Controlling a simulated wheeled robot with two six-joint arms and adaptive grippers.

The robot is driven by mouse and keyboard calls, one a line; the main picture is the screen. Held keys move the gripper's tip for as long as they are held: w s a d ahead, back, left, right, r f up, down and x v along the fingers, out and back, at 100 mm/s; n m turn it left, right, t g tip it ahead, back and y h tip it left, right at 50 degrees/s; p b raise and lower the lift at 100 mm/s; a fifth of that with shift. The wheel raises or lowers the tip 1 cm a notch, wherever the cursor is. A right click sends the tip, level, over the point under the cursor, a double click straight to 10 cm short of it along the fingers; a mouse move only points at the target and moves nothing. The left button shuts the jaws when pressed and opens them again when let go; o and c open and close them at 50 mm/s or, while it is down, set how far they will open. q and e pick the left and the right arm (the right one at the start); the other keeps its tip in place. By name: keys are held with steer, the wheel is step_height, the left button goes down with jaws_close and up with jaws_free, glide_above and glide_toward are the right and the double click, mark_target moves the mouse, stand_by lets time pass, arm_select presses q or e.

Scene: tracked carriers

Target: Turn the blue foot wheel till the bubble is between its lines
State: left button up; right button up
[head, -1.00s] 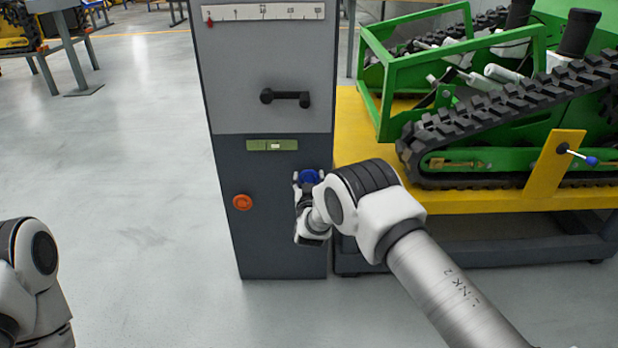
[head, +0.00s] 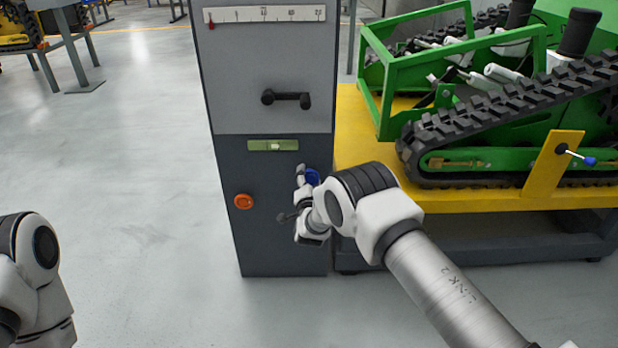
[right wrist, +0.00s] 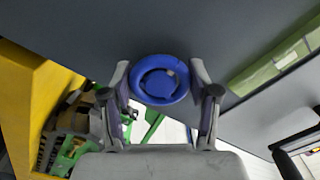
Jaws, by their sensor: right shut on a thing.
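The blue foot wheel (right wrist: 160,80) stands out from the dark cabinet front. In the head view the wheel (head: 313,177) is partly covered by my right gripper (head: 306,180). In the right wrist view the fingers of my right gripper (right wrist: 160,72) are on either side of the wheel, shut on its rim. The green level vial (head: 260,146) is on the cabinet above the wheel, with a pale bubble a little right of its middle; its lines are too small to tell. The vial's edge shows in the right wrist view (right wrist: 262,72). My left gripper is out of view.
Above are a black handle (head: 287,98) and a white scale (head: 265,14). A green tracked carrier (head: 490,125) stands on a yellow platform close on the right. Floor at left is clear.

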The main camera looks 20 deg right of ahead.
steer(key=m, duration=0.4)
steer(key=shift+r+m+p, duration=0.1)
steer(key=shift+m+p, duration=0.2)
steer(key=shift+m, duration=0.1)
steer(key=m, duration=0.5)
steer(key=shift+p, duration=0.4)
steer(key=m, duration=0.4)
steer(key=shift+r+m+p, duration=0.1)
steer(key=shift+m+p, duration=0.3)
steer(key=m, duration=0.4)
steer(key=shift+p, duration=0.3)
steer(key=shift+m, duration=0.3)
steer(key=o, duration=1.2)
steer(key=shift+c, duration=0.2)
